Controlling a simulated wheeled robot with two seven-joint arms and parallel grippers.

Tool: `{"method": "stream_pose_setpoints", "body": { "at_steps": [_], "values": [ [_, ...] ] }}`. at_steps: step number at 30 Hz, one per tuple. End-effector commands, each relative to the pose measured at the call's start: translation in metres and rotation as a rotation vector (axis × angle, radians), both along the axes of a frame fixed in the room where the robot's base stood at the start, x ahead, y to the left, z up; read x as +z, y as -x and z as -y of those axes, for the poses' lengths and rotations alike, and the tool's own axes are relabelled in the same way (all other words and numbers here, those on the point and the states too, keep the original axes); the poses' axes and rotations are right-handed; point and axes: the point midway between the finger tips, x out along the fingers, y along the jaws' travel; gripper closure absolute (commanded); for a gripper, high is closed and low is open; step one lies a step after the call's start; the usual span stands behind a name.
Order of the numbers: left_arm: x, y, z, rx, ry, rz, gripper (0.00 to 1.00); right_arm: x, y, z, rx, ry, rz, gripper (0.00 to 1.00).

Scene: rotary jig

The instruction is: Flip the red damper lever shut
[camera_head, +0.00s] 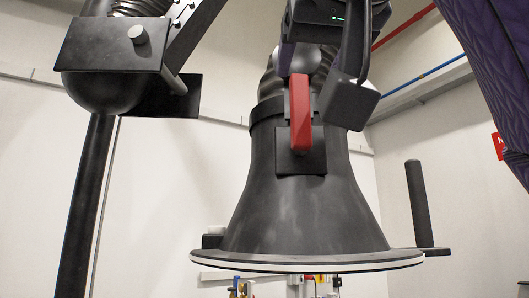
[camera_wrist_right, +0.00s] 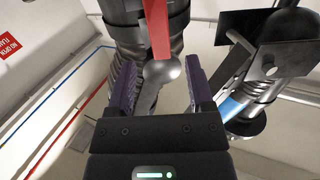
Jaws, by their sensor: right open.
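The red damper lever (camera_head: 300,115) hangs upright on the front of the dark extraction hood (camera_head: 290,210), in front of a small black plate (camera_head: 313,160). It also shows in the right wrist view (camera_wrist_right: 157,30), at the top between and beyond my fingers. My right gripper (camera_head: 318,75) is at the lever's upper part, reaching down from above. In the right wrist view the two purple-padded fingers of the right gripper (camera_wrist_right: 160,85) are apart, with a grey rounded knob (camera_wrist_right: 164,72) seen between them. I cannot tell whether a finger touches the lever. My left gripper is not in view.
A jointed dark arm with a black plate (camera_head: 115,50) and a post (camera_head: 88,200) stands at the left. A dark upright handle (camera_head: 418,205) is to the right of the hood. The hood's wide pale rim (camera_head: 310,265) spans the lower middle.

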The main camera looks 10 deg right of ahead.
Motion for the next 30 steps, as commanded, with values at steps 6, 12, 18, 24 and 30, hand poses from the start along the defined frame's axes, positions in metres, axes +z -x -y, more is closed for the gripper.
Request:
{"method": "stream_pose_setpoints", "body": {
  "at_steps": [6,12,18,24,30],
  "values": [
    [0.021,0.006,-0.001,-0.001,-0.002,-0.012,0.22,0.005,-0.041,0.004,-0.002,-0.002,-0.002,0.32],
    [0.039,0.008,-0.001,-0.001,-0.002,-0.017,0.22,0.005,-0.083,0.007,-0.002,-0.002,0.000,0.32],
    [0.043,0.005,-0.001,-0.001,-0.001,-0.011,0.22,0.001,-0.096,0.007,0.000,-0.001,0.001,0.32],
    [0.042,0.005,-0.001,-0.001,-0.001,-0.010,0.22,0.000,-0.096,0.007,0.000,-0.002,0.002,0.37],
    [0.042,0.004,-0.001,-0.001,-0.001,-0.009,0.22,0.000,-0.096,0.007,0.000,-0.002,0.002,0.79]
  ]
}}
